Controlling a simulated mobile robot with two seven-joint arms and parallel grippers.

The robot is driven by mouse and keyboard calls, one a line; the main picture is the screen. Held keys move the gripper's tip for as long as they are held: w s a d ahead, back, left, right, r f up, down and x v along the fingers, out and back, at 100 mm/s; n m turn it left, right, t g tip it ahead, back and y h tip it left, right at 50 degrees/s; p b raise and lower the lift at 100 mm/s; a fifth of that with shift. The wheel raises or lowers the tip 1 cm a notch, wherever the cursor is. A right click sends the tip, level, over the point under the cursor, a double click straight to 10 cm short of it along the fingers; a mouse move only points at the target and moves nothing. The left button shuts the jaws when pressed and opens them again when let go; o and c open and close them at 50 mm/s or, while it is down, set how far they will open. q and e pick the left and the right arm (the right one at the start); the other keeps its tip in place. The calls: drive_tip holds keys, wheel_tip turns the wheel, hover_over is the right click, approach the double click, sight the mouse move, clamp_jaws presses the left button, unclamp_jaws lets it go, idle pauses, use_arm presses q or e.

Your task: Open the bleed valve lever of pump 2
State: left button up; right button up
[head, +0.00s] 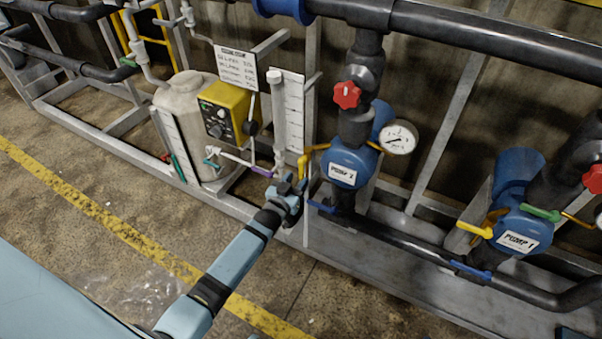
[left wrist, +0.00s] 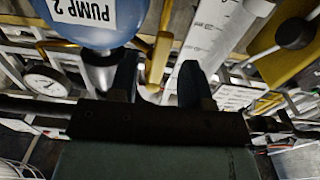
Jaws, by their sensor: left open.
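Pump 2 (head: 350,158) is a blue pump with a white label, standing on the frame right of centre in the head view. A yellow lever (head: 304,167), apparently its bleed valve lever, sticks out on its left side and bends downward. My left gripper (head: 293,185) is open just below and left of this lever. In the left wrist view the yellow lever (left wrist: 160,60) appears between the two open fingers (left wrist: 158,84), near their tips; I cannot tell whether they touch it. The pump 2 body (left wrist: 98,32) shows at upper left there. My right gripper is not in view.
A pressure gauge (head: 398,137) and a red knob (head: 347,95) are beside and above pump 2. A blue handle (head: 322,206) is low at its left. A clear graduated column (head: 279,120) and yellow dosing unit (head: 226,112) stand left. Pump 1 (head: 520,222) is at right.

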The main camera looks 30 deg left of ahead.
use_arm(q)
drive_tip(key=s+p, duration=0.1)
drive_tip(key=s, duration=0.9)
drive_tip(key=shift+a, duration=0.2)
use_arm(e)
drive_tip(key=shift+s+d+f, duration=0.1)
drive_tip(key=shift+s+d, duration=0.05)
